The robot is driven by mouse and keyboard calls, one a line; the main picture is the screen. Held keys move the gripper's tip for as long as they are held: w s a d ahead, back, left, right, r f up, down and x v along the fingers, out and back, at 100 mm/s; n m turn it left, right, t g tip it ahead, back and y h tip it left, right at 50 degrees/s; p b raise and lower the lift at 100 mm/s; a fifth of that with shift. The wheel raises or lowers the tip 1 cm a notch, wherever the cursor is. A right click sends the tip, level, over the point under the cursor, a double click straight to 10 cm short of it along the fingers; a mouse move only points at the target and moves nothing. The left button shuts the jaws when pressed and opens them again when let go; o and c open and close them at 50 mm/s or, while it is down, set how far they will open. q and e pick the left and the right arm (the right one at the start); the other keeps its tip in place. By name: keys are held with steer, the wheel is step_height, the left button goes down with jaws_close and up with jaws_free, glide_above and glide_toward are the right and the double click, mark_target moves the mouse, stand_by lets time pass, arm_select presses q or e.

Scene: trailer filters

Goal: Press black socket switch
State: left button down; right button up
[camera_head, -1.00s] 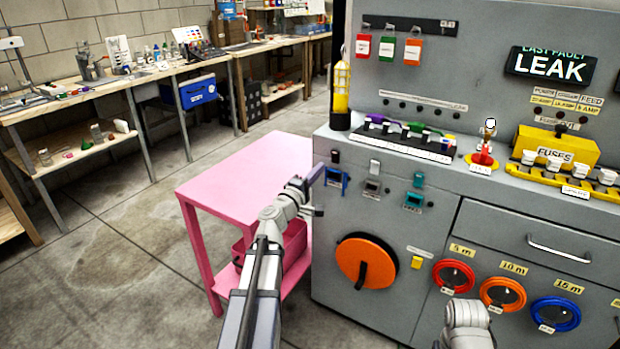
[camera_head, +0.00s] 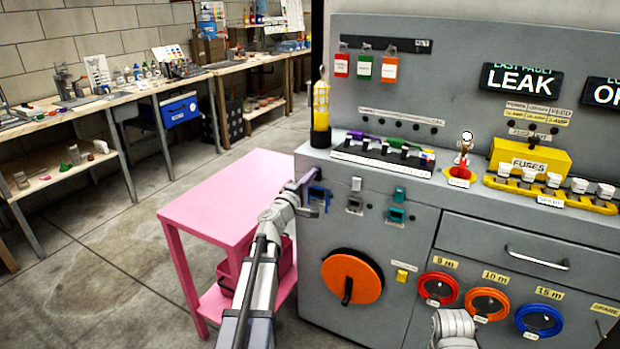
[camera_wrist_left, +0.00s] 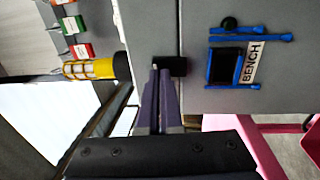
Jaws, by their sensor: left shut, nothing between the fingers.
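The black switch (camera_wrist_left: 172,66) sits on the grey cabinet front, above a blue-framed socket labelled BENCH in the left wrist view (camera_wrist_left: 226,67). The blue socket also shows in the head view (camera_head: 319,197). My left gripper (camera_head: 311,173) is shut and empty, its dark purple fingers pointing at the cabinet. In the left wrist view its fingertips (camera_wrist_left: 160,70) are at the black switch and overlap its edge; whether they touch it I cannot tell. In the head view the gripper hides the switch. My right gripper is out of view; only part of that arm shows.
A pale switch (camera_head: 356,184) and a teal switch (camera_head: 399,194) sit to the right above their sockets. An orange reel (camera_head: 352,278) is below. A yellow lamp (camera_head: 320,108) stands on the cabinet corner. A pink table (camera_head: 225,195) stands left, its top clear.

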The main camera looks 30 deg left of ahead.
arm_select(q)
steer(key=s+r+p, duration=0.1)
steer(key=s, duration=1.3)
steer(key=shift+r, duration=0.4)
steer(key=w+d+r+m+g+h+p, duration=0.15)
steer(key=d+m+g+h+p, duration=0.5)
steer(key=d, duration=1.15)
steer(key=s+d+f+m+g+h+p, duration=0.1)
steer(key=s+d+m+g+p, duration=0.2)
steer(key=d+m+p, duration=0.35)
steer(key=s+d+f+m+g+h+p, duration=0.1)
steer(key=s+d+f+m+g+p, duration=0.2)
steer(key=d, duration=0.6)
steer(key=s+d+r+m+g+y+p, duration=0.1)
steer(key=s+m+g+y+p, duration=0.2)
steer(key=s+y+p, duration=0.2)
steer(key=s+r+m+g+y+p, duration=0.2)
steer(key=s+g+y+p, duration=0.2)
steer(key=s, duration=0.6)
steer(key=shift+d+r+m+y+p, duration=0.35)
steer(key=shift+m+y+p, duration=0.1)
steer(key=shift+p, duration=0.15)
